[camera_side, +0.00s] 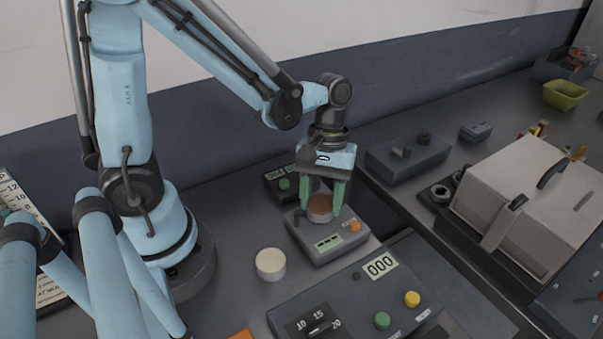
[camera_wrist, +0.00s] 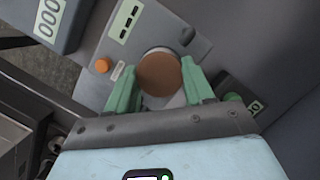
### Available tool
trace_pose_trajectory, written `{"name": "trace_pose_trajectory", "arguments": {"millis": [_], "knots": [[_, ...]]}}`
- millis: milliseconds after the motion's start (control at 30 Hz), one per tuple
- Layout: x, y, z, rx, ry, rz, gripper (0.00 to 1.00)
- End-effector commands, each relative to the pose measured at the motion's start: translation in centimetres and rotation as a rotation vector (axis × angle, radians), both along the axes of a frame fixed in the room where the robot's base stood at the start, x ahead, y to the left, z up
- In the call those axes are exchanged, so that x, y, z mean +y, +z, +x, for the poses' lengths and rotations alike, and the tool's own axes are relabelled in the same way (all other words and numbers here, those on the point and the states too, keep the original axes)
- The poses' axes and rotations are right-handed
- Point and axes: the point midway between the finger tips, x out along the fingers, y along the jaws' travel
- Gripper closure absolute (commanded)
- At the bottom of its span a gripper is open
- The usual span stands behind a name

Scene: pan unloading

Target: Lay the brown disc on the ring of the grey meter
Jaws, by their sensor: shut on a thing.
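The brown disc (camera_side: 320,203) is between the green fingers of my gripper (camera_side: 322,209), which is shut on it. The grey meter (camera_side: 318,251) stands below, with a small display and an orange button. In the wrist view the disc (camera_wrist: 158,74) lies over the pale ring (camera_wrist: 160,50) of the meter (camera_wrist: 174,28), and a thin edge of the ring shows around it. The gripper's fingers (camera_wrist: 159,84) are on either side of the disc. I cannot tell whether the disc touches the ring or is slightly above it.
A white round pot (camera_side: 270,265) stands left of the meter. A control box (camera_side: 345,300) with a 000 display and coloured buttons is in front. A small dark box (camera_side: 272,185) with a green button is behind the meter. A lidded metal machine (camera_side: 530,195) stands at right.

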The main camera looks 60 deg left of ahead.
Motion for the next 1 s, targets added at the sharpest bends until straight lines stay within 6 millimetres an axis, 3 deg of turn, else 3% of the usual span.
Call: {"name": "trace_pose_trajectory", "arguments": {"millis": [67,100,267,667,1000], "knots": [[0.0,-0.2,0.0,0.0,0.0,0.0,0.83],[0.0,-0.1,0.0,0.0,0.0,0.0,0.42],[0.0,-0.1,0.0,0.0,0.0,0.0,0.18],[0.1,0.3,0.1,0.0,0.0,0.0,0.18],[0.9,4.3,0.9,0.0,0.002,0.0,0.18]]}}
